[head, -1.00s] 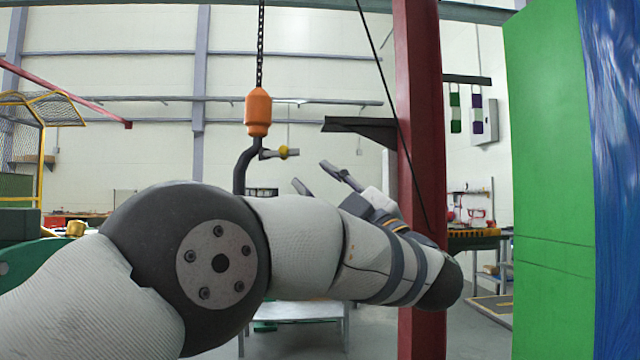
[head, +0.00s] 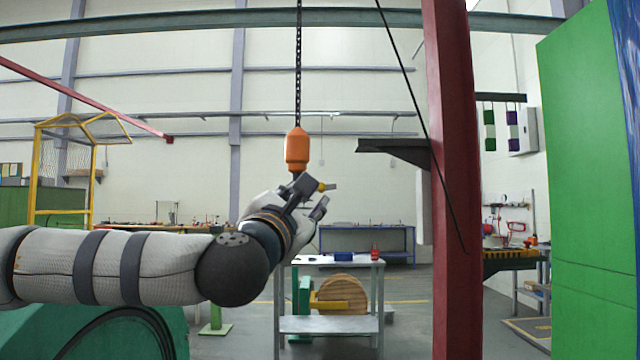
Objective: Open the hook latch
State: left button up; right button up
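The hook's orange block (head: 297,150) hangs from a dark chain (head: 299,60) near the middle of the head view. Below it, the yellow-tipped latch lever (head: 322,187) sticks out to the right. My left gripper (head: 312,198) is up at the hook, just under the orange block, with its fingers apart and close to the latch. It hides most of the dark hook. I cannot tell whether a finger touches the latch. My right gripper is out of view.
A red column (head: 452,180) with a dark bracket (head: 395,150) stands to the right of the hook. A green cabinet (head: 590,180) is at the far right. A metal table (head: 330,325) stands below the hook. A yellow mesh cage (head: 62,165) is at the left.

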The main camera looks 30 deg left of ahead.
aim_at(320, 188)
pick_arm(q)
jog(key=x, duration=1.1)
jog(key=shift+w+a+f, duration=0.1)
jog(key=shift+w+f, duration=0.2)
grip_shut()
